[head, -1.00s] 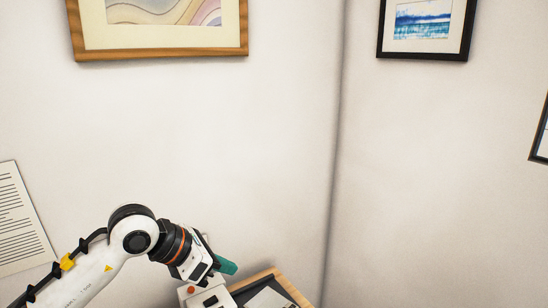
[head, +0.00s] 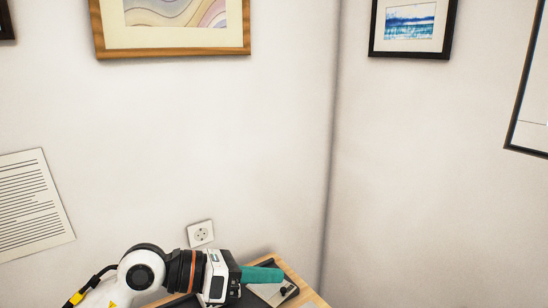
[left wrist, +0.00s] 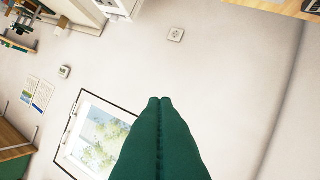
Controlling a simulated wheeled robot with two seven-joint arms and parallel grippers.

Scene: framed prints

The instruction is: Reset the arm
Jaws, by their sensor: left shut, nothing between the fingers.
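My left arm comes in from the lower left of the head view. Its gripper (head: 281,274) has teal fingers that point right, over a small wooden table (head: 308,295) in the corner. In the left wrist view the green fingers (left wrist: 160,102) lie together along their whole length, shut with nothing between them. My right gripper is in neither view.
A wall socket (head: 201,234) is just above my left wrist. A dark tray or board with a pale sheet lies on the table. Framed prints (head: 172,54) (head: 410,28) hang above, and a text sheet (head: 33,203) is at left. The wall between is bare.

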